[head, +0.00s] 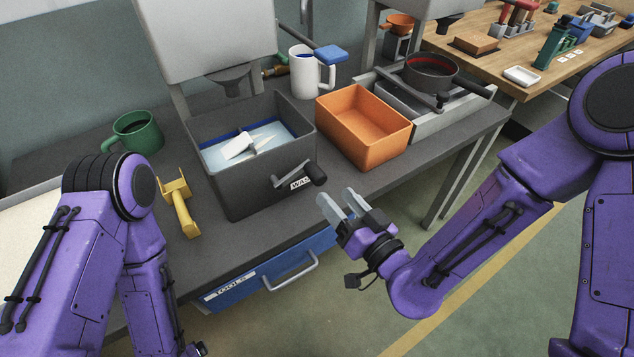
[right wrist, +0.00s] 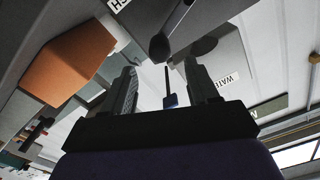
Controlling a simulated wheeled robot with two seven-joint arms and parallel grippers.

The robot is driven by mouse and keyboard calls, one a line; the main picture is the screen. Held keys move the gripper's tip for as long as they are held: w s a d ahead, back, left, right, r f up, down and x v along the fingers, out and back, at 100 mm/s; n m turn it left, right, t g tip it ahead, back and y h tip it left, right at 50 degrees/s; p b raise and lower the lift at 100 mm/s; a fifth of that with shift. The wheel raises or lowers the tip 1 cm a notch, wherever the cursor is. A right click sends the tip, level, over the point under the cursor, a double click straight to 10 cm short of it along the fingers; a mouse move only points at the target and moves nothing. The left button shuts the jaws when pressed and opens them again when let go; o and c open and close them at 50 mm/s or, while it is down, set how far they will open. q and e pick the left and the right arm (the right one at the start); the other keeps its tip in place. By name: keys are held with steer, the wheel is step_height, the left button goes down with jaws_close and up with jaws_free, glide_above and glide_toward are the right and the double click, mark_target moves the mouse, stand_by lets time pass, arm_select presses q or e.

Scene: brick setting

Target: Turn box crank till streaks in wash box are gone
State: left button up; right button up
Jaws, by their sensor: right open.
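The dark grey wash box (head: 250,195) stands on the bench, its front label partly hidden by the crank. Inside are pale blue liquid with whitish streaks (head: 268,131) and a white paddle-like piece (head: 238,146). The crank (head: 292,174) is on the box's front, its black knob (head: 316,173) pointing right and toward me. My right gripper (head: 336,199) is open and empty, just below and right of the knob, apart from it. In the right wrist view the open fingers (right wrist: 160,88) have a dark rounded end (right wrist: 159,47), probably the knob, beyond them.
An orange tub (head: 362,128) stands right of the wash box. A yellow tool (head: 180,207) and a green mug (head: 137,133) are to its left. A white mug (head: 305,75) is behind. A blue drawer (head: 270,272) with a protruding handle lies below the bench's front edge.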

mark_target(323, 181)
steer(key=shift+p+x, duration=0.6)
steer(key=shift+x, duration=0.35)
steer(key=p+x, duration=0.1)
steer(key=x, duration=0.5)
steer(key=shift+a+p, duration=0.1)
steer(key=shift+p, duration=0.3)
steer(key=shift+w+a+f, duration=0.1)
steer(key=shift+w+a, duration=0.05)
steer(key=shift+w, duration=0.1)
arm_select(q)
steer(key=shift+r, duration=0.55)
arm_select(e)
steer(key=shift+c, duration=0.2)
jaws_close()
steer(key=shift+w, duration=0.1)
